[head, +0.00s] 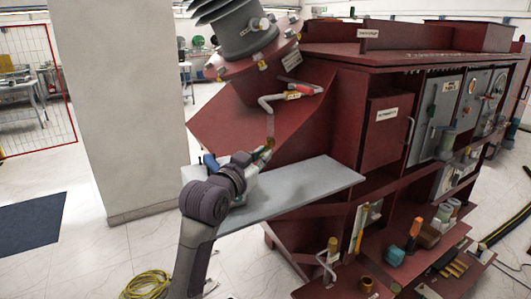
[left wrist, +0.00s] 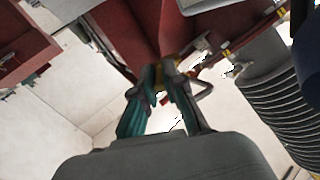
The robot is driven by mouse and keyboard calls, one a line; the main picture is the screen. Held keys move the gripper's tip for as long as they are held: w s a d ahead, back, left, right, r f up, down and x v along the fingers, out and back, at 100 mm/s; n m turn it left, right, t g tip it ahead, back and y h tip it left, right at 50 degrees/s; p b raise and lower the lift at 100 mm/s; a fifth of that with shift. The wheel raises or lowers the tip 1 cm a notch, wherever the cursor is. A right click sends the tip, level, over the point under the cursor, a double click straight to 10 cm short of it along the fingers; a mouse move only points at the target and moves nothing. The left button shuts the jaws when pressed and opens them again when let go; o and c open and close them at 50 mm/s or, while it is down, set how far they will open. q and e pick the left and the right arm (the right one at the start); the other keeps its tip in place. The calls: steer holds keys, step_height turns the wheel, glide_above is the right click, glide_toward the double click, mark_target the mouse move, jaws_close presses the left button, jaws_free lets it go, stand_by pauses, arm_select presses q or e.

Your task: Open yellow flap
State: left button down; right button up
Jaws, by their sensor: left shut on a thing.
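The yellow flap (left wrist: 174,72) shows as a small yellow piece between my fingertips in the left wrist view. In the head view it is a small brownish-yellow spot (head: 269,142) at the lower end of a bent grey pipe (head: 269,118) on the red transformer (head: 322,135). My left gripper (head: 264,154) reaches up to it from below, its green-padded fingers closed on it. In the left wrist view the gripper (left wrist: 165,85) hides much of the flap, so how far it is turned cannot be told. My right gripper is in neither view.
A grey shelf (head: 310,185) lies beside and under my left arm. A grey ribbed bushing (head: 235,25) stands above. Red cabinets with small parts fill the right side. A yellow cable coil (head: 147,284) lies on the floor; a pale pillar (head: 115,110) stands left.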

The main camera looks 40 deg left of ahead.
arm_select(q)
steer(key=shift+s+a+m+h, duration=0.1)
steer(key=shift+a+m+h, duration=0.1)
steer(key=shift+m+h, duration=0.3)
steer(key=c, duration=1.2)
jaws_free()
steer(key=shift+c, duration=0.2)
steer(key=s, duration=0.7)
steer(key=shift+s+d, duration=0.2)
steer(key=shift+d, duration=0.1)
